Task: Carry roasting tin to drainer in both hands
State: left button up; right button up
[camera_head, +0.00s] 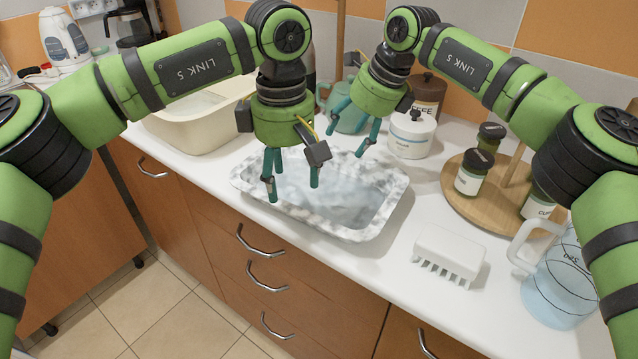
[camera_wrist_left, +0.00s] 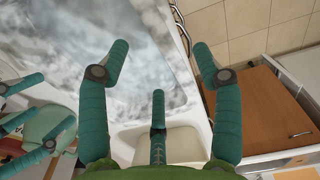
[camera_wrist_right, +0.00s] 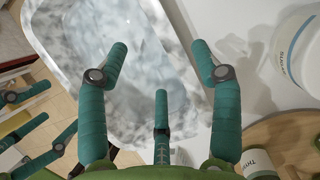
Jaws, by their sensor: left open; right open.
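The roasting tin (camera_head: 345,228) is a shallow grey-and-white marbled rectangular tray on the white counter. My left gripper (camera_head: 293,185) is open and empty above its left part. In the left wrist view, the tin's rim (camera_wrist_left: 183,40) runs between the spread fingertips. My right gripper (camera_head: 348,138) is open and empty above the tin's far side. In the right wrist view, the rim (camera_wrist_right: 178,50) lies between its fingertips. Contact with the tin cannot be told. A cream tub (camera_head: 190,128) stands behind and left of the tin; I cannot tell whether it is the drainer.
A white canister (camera_head: 411,135) and a teal pot (camera_head: 345,115) stand behind the tin. A round wooden rack (camera_head: 470,195) with jars is at right. A white slotted piece (camera_head: 448,256) and a clear jug (camera_head: 560,285) sit nearer. The counter's front edge lies close to the tin.

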aim_at(291, 204)
pick_arm(q)
notch_tip(291, 204, down, 7)
jog(key=shift+w+r, duration=0.1)
jog(key=shift+w, duration=0.05)
pick_arm(e)
jog(key=x, duration=0.6)
jog(key=shift+w+f, duration=0.2)
jog(key=shift+f, duration=0.25)
pick_arm(q)
grip_shut()
pick_arm(e)
grip_shut()
jog(key=shift+r, duration=0.1)
